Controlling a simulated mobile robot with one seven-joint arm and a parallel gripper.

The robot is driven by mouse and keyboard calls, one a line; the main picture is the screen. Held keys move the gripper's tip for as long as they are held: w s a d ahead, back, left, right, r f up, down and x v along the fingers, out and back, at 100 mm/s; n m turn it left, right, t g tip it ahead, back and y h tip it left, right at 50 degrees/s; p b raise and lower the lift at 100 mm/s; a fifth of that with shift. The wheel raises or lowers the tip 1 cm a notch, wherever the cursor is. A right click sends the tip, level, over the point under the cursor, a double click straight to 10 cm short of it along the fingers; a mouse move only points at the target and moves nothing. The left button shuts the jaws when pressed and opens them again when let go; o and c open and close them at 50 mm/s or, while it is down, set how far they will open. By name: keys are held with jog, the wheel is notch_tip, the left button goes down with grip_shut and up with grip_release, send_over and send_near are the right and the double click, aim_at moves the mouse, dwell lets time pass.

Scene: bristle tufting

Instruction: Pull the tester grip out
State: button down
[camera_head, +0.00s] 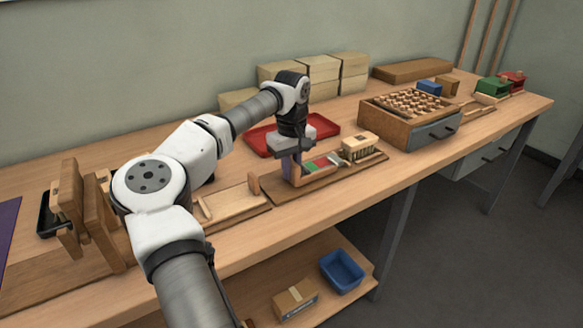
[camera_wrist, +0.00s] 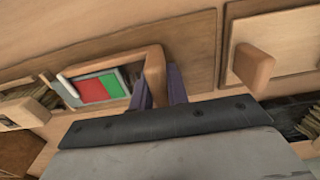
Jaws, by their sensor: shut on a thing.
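The tester (camera_head: 318,163) stands on a wooden board on the bench, with a green and red panel and a pale pointer. In the wrist view its panel (camera_wrist: 97,88) shows green on the right and red on the left of the green's far side, with the pointer at the left. My gripper (camera_head: 291,168) points down at the tester's left end. In the wrist view my gripper (camera_wrist: 158,90) has its purple fingers on either side of the wooden tester grip (camera_wrist: 154,70) and is shut on it. The grip's lower part is hidden by the gripper.
A bristled wooden block (camera_head: 360,147) sits just right of the tester. A wooden fixture with an upright post (camera_head: 253,183) is close on the left. A red tray (camera_head: 262,141) lies behind. A drawer box with pegs (camera_head: 408,121) stands further right.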

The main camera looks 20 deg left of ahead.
jog(key=s+a, duration=0.1)
jog(key=s, duration=0.1)
jog(key=s+a+p, duration=0.1)
jog(key=s+a, duration=0.1)
jog(key=shift+s+a+p, duration=0.3)
jog(key=c, duration=1.4)
grip_release()
jog(key=shift+o, duration=0.2)
notch_tip(320, 180, up, 14)
